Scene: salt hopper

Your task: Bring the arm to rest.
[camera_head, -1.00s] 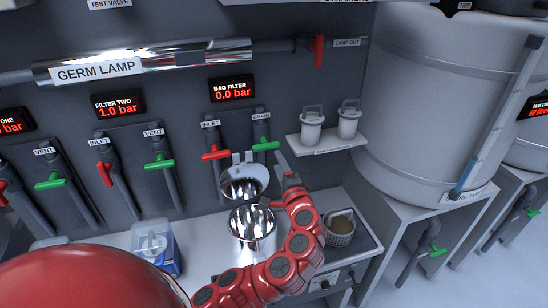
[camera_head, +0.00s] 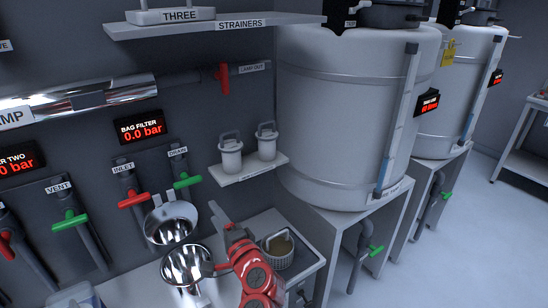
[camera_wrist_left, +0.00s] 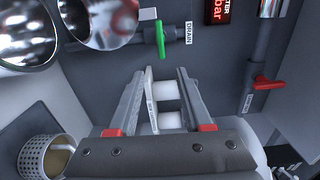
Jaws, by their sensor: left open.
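My left arm is red and comes up from the bottom middle of the head view. Its gripper (camera_head: 226,220) is in the air, right of the bag filter's steel bowls and left of a perforated basket (camera_head: 277,254). In the left wrist view the gripper (camera_wrist_left: 165,88) is open, its two grey fingers apart. Pale shapes show between the fingers; I cannot tell if they lie between or beyond them, and nothing looks gripped. My right gripper is in neither view.
A steel bowl (camera_head: 171,223) hangs below the INLET and DRAIN valves, and another (camera_head: 187,264) stands below it. A wall shelf (camera_head: 250,168) with two white canisters is above the gripper. A large white tank (camera_head: 345,115) stands to the right. Open floor (camera_head: 480,230) lies at far right.

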